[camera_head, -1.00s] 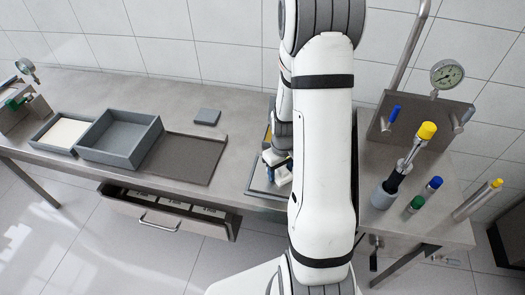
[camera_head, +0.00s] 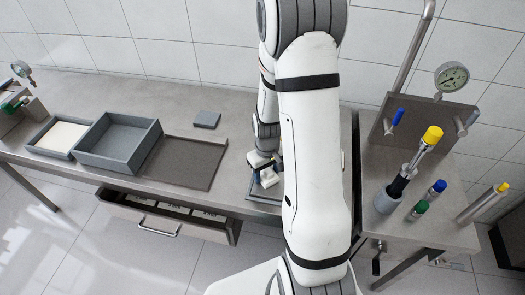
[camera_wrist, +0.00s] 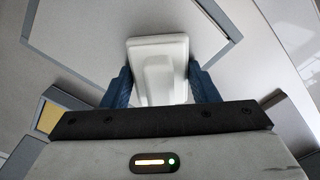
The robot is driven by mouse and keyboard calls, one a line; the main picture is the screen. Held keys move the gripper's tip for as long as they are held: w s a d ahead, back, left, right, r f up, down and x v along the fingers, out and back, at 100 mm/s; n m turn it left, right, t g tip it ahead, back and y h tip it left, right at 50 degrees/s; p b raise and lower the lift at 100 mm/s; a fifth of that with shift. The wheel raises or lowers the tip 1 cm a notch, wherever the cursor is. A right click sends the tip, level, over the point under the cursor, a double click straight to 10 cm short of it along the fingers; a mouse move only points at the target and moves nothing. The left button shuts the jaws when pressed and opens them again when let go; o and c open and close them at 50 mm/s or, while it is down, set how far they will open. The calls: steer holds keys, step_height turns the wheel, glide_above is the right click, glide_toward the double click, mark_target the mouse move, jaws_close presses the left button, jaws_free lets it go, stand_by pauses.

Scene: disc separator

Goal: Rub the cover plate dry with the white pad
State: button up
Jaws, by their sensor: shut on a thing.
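My gripper (camera_wrist: 160,84) is shut on the white pad (camera_wrist: 160,47), its blue fingers on both sides of the pad's raised grip. In the head view, my gripper (camera_head: 263,164) is beside my upright arm, with the pad (camera_head: 270,180) below it. In the wrist view the pad is over a pale grey surface (camera_wrist: 95,30) with a darker raised edge, which may be the cover plate or its tray. I cannot tell whether the pad touches it. In the head view, a dark-rimmed tray (camera_head: 258,206) shows at the bench front, mostly hidden by my arm.
An open drawer (camera_head: 165,215) hangs below. Capped tools and a gauge (camera_head: 451,76) are at right.

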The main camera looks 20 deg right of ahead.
steer(key=shift+w+a+f, duration=0.1)
steer(key=shift+w+a, duration=0.1)
steer(key=shift+a, duration=0.2)
step_height(320, 180, up, 5)
steer(key=shift+a+f+p, duration=0.1)
steer(key=shift+f+p, duration=0.1)
steer(key=shift+p, duration=0.95)
steer(key=shift+w+r+p, duration=0.15)
steer(key=shift+r+p, duration=0.35)
steer(key=shift+r, duration=0.2)
steer(key=shift+r+p, duration=0.85)
steer(key=shift+r, duration=0.55)
